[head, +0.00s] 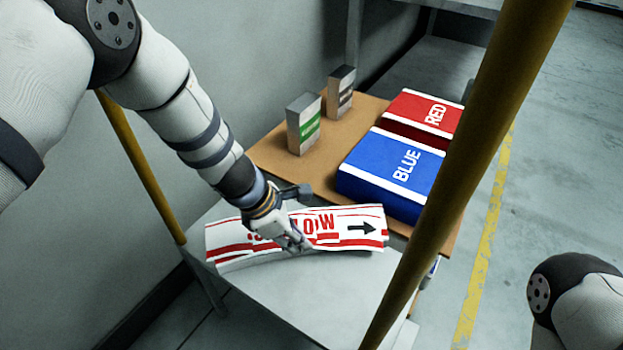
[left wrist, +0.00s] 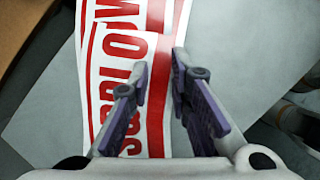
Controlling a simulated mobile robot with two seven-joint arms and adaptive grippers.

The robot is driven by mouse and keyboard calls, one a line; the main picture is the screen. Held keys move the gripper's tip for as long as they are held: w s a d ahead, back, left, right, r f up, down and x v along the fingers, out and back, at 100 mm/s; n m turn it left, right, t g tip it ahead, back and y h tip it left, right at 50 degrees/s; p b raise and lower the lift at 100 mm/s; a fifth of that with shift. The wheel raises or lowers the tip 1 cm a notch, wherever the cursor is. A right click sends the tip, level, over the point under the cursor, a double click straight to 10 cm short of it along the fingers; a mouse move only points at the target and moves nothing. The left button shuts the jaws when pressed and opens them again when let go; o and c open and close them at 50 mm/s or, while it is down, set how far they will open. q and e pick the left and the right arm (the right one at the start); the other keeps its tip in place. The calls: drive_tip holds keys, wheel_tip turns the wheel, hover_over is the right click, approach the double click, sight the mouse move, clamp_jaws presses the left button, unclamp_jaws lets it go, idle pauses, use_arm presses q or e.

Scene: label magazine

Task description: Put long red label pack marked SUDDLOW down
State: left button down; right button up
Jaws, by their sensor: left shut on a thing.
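The long red-and-white SUDDLOW label pack (head: 348,238) lies across the light grey tabletop (head: 320,293), bent slightly, with a black arrow at its right end. Part of its lettering is hidden by my left gripper (head: 298,238). That gripper is shut on the pack near its middle. In the left wrist view the pack (left wrist: 104,70) runs up between and beside the fingers (left wrist: 160,92). I cannot tell whether its underside touches the tabletop. Of my right arm only a part shows at the lower right; its gripper is out of view.
Behind is a brown board (head: 270,152) with a blue box (head: 385,170), a red box (head: 420,118) and two small grey cartons, one with a green label (head: 304,125) and one with a dark label (head: 341,92). Yellow posts (head: 460,150) (head: 140,165) flank the tabletop. Its front is clear.

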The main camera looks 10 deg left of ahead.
use_arm(q)
drive_tip(key=shift+s+a+f, duration=0.15)
drive_tip(key=shift+a+f, duration=0.25)
drive_tip(key=shift+f, duration=0.15)
drive_tip(key=r, duration=0.1)
drive_tip(key=r+p, duration=0.1)
drive_tip(key=r, duration=0.2)
drive_tip(key=shift+s+d+r, duration=0.25)
drive_tip(key=shift+d+r, duration=0.05)
drive_tip(key=shift+d, duration=0.05)
drive_tip(key=s+d+r+p, duration=0.3)
drive_tip(key=s+d+r, duration=0.5)
drive_tip(key=d, duration=0.1)
drive_tip(key=shift+s+d+r, duration=0.3)
drive_tip(key=shift+s+d, duration=0.05)
drive_tip(key=shift+s, duration=0.05)
drive_tip(key=shift+c, duration=2.4)
unclamp_jaws()
